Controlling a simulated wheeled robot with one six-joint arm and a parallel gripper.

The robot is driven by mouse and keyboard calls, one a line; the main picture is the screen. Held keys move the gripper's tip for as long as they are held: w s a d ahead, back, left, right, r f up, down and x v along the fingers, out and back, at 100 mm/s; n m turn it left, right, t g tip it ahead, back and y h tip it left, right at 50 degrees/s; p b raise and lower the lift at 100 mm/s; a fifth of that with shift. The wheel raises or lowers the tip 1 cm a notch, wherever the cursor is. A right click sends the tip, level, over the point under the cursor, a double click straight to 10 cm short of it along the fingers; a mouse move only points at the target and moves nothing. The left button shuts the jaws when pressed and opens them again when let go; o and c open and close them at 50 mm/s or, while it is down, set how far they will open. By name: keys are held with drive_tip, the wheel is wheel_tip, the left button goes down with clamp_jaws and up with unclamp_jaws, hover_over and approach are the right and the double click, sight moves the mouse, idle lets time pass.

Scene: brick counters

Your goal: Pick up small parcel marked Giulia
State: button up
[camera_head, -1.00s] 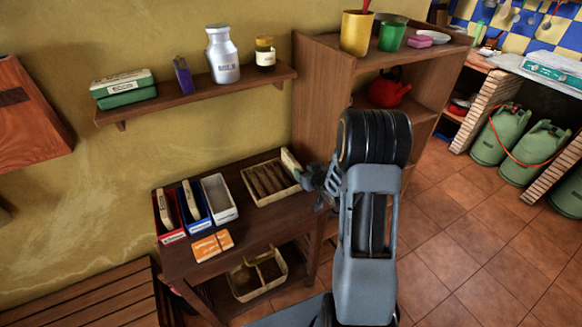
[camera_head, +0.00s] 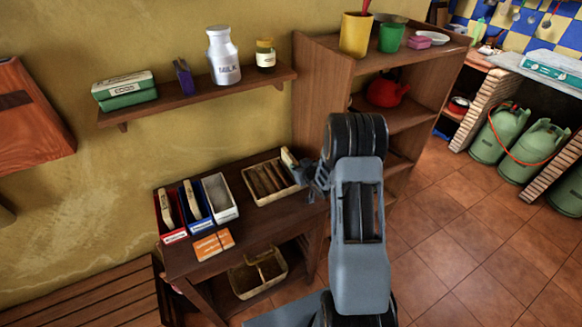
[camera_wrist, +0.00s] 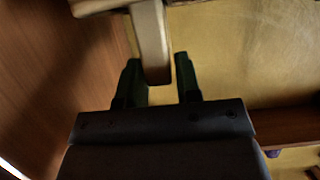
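A small cream parcel (camera_head: 288,157) stands upright at the back right corner of the slotted tray, beside my gripper (camera_head: 303,166). In the wrist view a cream block (camera_wrist: 151,42), apparently this parcel, reaches down between the two dark fingers of my gripper (camera_wrist: 160,80). The fingers are apart, with a narrow gap between the block and the right finger. Two more cream parcels stand in the red bin (camera_head: 165,207) and the blue bin (camera_head: 192,199). No name can be read on any parcel, so I cannot tell which is marked Giulia.
The slotted tray (camera_head: 285,196), an empty white bin (camera_head: 219,195) and orange boxes (camera_head: 213,244) are on the dark wooden table. A wall shelf (camera_head: 205,95) with a milk can (camera_head: 224,57) hangs above. A tall bookcase (camera_head: 322,90) stands close on the right.

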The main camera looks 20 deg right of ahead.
clamp_jaws()
drive_tip(key=shift+r, duration=0.1)
